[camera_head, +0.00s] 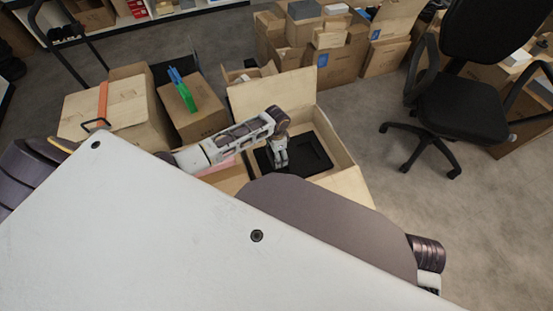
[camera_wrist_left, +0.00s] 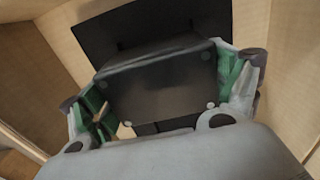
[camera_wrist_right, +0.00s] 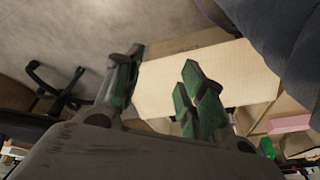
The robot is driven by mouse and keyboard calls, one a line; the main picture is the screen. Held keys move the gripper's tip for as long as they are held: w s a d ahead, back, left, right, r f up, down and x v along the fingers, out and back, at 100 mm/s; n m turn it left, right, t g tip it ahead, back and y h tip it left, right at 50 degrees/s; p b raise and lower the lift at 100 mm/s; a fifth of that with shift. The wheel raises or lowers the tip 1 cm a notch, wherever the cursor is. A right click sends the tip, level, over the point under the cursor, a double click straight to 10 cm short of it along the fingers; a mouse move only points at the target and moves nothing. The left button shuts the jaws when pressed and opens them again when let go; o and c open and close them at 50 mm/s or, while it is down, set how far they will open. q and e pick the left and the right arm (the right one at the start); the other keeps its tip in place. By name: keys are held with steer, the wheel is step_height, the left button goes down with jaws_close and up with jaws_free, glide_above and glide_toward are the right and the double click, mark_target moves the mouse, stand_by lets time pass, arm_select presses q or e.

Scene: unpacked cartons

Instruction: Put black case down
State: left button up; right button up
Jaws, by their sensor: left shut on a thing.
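The black case (camera_wrist_left: 162,85) is boxy and dark, and it sits between the green-padded fingers of my left gripper (camera_wrist_left: 168,92), which is shut on it. In the head view my left gripper (camera_head: 281,160) points down inside an open carton (camera_head: 336,139). A flat black piece (camera_head: 310,153) lies in that carton. It also shows behind the held case in the left wrist view (camera_wrist_left: 100,32). I cannot tell whether the case touches it. My right gripper (camera_wrist_right: 163,75) is open and empty, with a carton flap behind it. The right gripper is hidden in the head view.
A closed carton with an orange strap (camera_head: 102,100) and a carton with a green item (camera_head: 190,115) stand to the left. Stacked cartons (camera_head: 340,65) stand behind. A black office chair (camera_head: 460,105) is at the right, with open floor before it.

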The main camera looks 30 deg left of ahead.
arm_select(q)
steer(key=shift+f+b, duration=0.35)
steer(key=shift+f, duration=0.25)
steer(key=shift+f+b, duration=0.35)
steer(key=shift+f, duration=1.1)
arm_select(e)
steer(key=shift+w+a+f, duration=0.2)
steer(key=shift+a+f, duration=0.25)
steer(key=shift+f, duration=0.3)
arm_select(q)
steer(key=shift+f, duration=0.4)
steer(key=o, duration=0.9)
steer(key=shift+c, duration=0.2)
steer(key=shift+r, duration=0.15)
arm_select(e)
steer(key=shift+t, duration=0.3)
